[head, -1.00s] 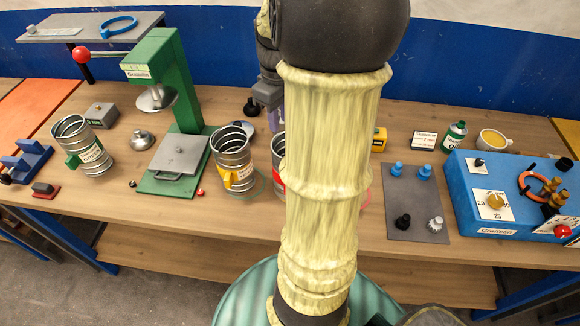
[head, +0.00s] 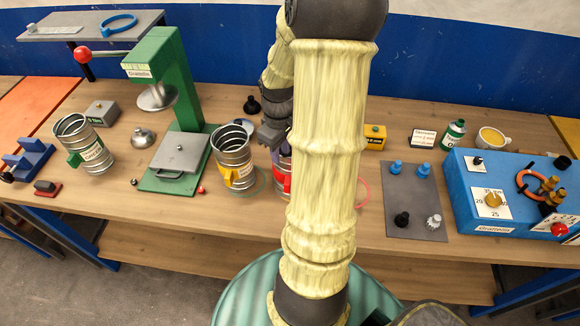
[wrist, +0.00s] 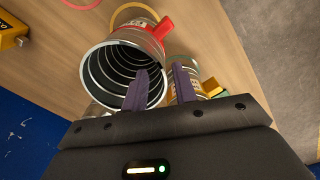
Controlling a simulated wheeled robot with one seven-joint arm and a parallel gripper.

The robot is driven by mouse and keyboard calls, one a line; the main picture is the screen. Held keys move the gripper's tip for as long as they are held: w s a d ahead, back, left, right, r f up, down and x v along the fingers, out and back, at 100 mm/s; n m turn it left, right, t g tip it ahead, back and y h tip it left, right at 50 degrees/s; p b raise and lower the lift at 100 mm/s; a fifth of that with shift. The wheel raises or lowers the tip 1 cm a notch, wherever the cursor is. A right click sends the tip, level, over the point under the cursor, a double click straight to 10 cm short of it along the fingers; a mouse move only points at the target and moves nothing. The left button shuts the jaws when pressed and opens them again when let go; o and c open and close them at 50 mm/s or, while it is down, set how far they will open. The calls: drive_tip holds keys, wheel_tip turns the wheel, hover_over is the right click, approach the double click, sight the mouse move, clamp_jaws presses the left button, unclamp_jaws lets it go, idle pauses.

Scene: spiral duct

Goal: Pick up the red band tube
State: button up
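The red band tube (wrist: 120,65) is a ribbed metal cylinder with a red tab (wrist: 159,28), its open mouth facing the wrist camera. In the head view the tube (head: 284,176) stands on the bench, mostly hidden behind my arm. My gripper (wrist: 161,70) is open, with two purple fingers. In the wrist view one finger overlaps the tube's mouth and the other lies just outside its rim, so the near wall shows between them. I cannot tell how deep the first finger is. In the head view my gripper (head: 272,136) is above the tube.
The yellow band tube (head: 233,158) stands close on the left, beside the green press (head: 170,80). A green-tabbed tube (head: 85,145) is further left. A yellow box (head: 374,137), a grey mat (head: 414,205) and a blue console (head: 510,195) lie to the right.

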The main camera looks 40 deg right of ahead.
sight(282, 170)
drive_tip(key=shift+f, duration=0.2)
drive_tip(key=shift+f, duration=0.1)
drive_tip(key=f, duration=0.5)
drive_tip(key=shift+a+p, duration=0.25)
drive_tip(key=shift+p, duration=0.15)
drive_tip(key=shift+c, duration=0.5)
clamp_jaws()
idle(0.9)
